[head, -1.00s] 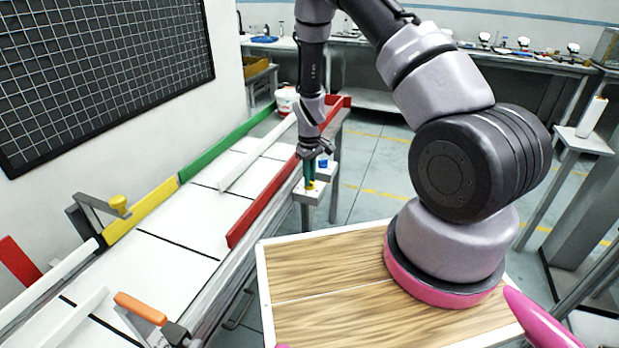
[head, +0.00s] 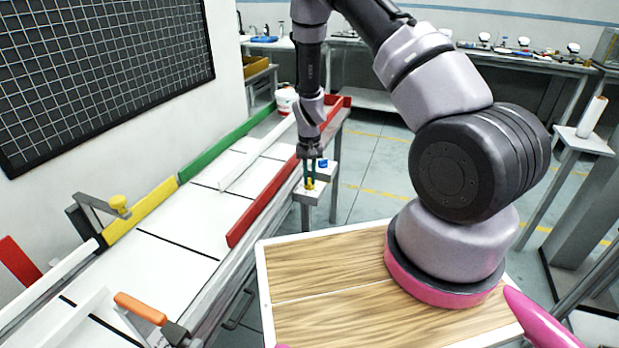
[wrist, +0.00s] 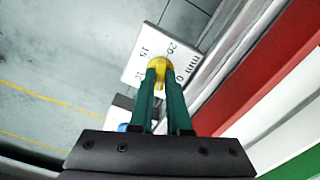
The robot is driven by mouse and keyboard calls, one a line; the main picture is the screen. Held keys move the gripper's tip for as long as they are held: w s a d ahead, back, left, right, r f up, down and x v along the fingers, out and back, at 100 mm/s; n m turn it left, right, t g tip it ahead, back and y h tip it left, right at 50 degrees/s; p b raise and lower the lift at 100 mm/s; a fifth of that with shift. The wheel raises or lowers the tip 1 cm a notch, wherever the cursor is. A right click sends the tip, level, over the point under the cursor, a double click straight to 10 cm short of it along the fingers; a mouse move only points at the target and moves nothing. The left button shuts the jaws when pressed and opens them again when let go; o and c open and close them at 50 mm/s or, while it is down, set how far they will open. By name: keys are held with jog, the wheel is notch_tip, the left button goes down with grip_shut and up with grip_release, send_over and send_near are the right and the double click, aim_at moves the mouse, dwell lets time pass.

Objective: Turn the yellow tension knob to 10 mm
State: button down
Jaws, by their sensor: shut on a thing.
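A blue knob (head: 322,163) sits on a second small plate just behind. The red guide rail (head: 262,208) runs along the conveyor left of the gripper. A yellow knob on a bracket (head: 118,203) stands at the far left. Open floor lies to the right.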

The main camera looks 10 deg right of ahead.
aim_at(310, 180)
jog(key=m, duration=0.6)
jog(key=shift+m, duration=0.3)
jog(key=m, duration=0.6)
jog(key=shift+m, duration=0.3)
jog(key=c, duration=0.9)
grip_release()
jog(key=shift+r, duration=0.1)
notch_tip(310, 180, up, 11)
jog(key=shift+f, duration=0.15)
